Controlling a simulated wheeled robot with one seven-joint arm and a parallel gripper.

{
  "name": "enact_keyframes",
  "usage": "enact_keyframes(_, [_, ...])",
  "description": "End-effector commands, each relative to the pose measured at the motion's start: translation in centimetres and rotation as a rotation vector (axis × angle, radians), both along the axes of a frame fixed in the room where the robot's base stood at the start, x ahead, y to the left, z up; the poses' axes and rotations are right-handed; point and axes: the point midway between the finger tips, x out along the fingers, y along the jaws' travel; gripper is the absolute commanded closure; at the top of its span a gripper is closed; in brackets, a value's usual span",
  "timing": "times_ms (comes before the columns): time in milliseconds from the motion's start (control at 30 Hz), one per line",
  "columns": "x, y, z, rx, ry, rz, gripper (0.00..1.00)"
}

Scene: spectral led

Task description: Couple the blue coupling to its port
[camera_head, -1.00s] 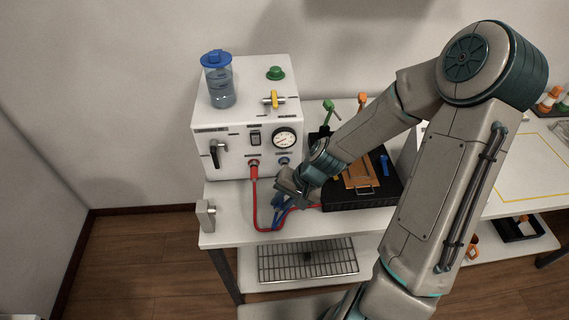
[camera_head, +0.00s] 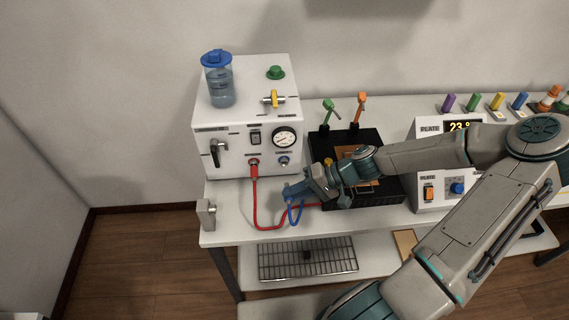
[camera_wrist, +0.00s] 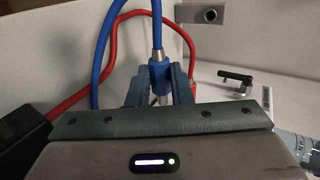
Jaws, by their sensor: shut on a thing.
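My gripper (camera_head: 303,188) is shut on the blue coupling (camera_head: 288,191) in front of the white machine. In the wrist view the coupling (camera_wrist: 160,73) sits between the two fingers (camera_wrist: 159,88), with its blue hose (camera_wrist: 156,28) running up from it. In the head view the blue hose (camera_head: 296,215) hangs in a loop below the gripper. The blue-ringed port (camera_head: 284,161) is on the machine's front, below the gauge. It is empty, and the coupling is apart from it, lower and in front.
A red hose (camera_head: 256,205) is plugged into the port left of the blue one and runs along the table beside my gripper. A black tray (camera_head: 385,194) stands right of the machine. A grey bracket (camera_head: 206,214) is at the table's left front corner.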

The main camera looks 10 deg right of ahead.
Motion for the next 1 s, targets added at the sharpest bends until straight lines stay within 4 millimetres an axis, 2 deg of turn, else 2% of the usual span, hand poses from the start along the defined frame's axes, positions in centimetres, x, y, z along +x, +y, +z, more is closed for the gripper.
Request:
enact_keyframes(467, [0.2,-0.1,0.0,0.017,-0.006,0.007,1.0])
enact_keyframes(1000, [3.3,-0.3,0.0,0.016,-0.005,0.007,1.0])
